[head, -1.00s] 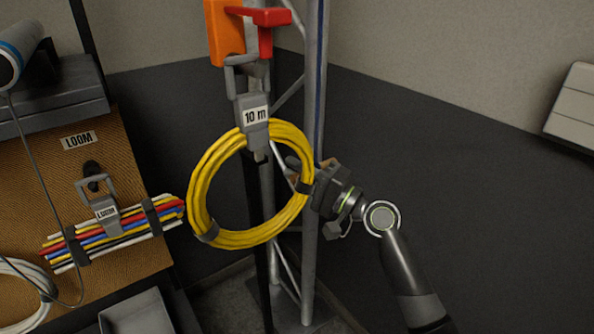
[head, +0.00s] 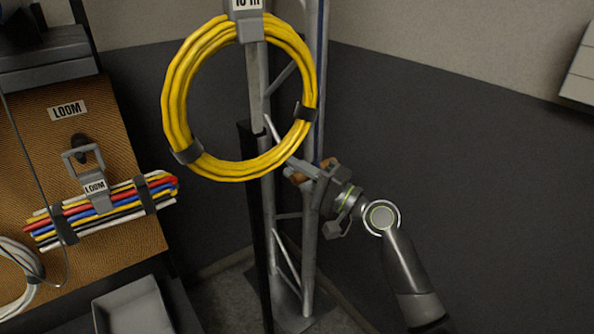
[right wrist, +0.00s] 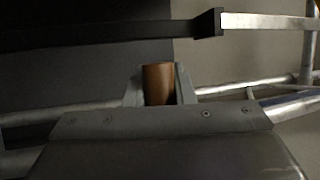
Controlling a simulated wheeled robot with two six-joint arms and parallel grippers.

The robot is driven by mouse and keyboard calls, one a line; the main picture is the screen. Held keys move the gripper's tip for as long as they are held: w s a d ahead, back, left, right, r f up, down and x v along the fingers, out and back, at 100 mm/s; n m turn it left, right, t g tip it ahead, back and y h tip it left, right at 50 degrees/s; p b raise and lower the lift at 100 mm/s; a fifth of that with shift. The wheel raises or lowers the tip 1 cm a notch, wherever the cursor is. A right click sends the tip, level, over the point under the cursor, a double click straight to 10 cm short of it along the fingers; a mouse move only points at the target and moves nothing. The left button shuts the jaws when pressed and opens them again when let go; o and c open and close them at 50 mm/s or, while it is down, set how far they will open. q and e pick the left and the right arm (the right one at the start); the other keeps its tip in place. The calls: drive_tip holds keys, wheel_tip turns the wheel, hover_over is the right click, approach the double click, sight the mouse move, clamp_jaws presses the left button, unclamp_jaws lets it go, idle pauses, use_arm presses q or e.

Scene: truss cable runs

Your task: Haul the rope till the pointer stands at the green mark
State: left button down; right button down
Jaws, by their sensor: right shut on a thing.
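My right gripper (head: 302,170) reaches in from the right beside the metal truss (head: 313,90), below the yellow coil's right side. It is shut on a brown cylindrical piece (head: 297,178). In the right wrist view the brown piece (right wrist: 159,84) stands between the fingers. I cannot tell whether it belongs to the rope. A thin dark blue line (head: 323,40) runs along the truss leg; I cannot tell whether it is the rope. I cannot make out the pointer or the green mark. My left gripper is not in view.
A yellow cable coil (head: 178,100) hangs in front of the truss. A black upright (head: 257,215) stands beside it. At left are a brown LOOM board (head: 35,125), a bundle of coloured cables (head: 120,207) and a grey tray (head: 133,306). The right side is open.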

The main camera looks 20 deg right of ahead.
drive_tip(key=shift+f, duration=0.25)
drive_tip(key=c, duration=1.2)
unclamp_jaws()
drive_tip(key=shift+r, duration=0.1)
use_arm(q)
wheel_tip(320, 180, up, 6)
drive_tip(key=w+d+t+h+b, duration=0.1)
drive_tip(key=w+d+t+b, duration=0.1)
drive_tip(key=b, duration=0.4)
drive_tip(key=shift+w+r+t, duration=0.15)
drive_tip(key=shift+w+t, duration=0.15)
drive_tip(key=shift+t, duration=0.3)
use_arm(e)
drive_tip(key=v, duration=1.7)
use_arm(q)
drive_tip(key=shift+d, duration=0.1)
use_arm(e)
drive_tip(key=shift+s+d, duration=0.1)
drive_tip(key=shift+d, duration=0.05)
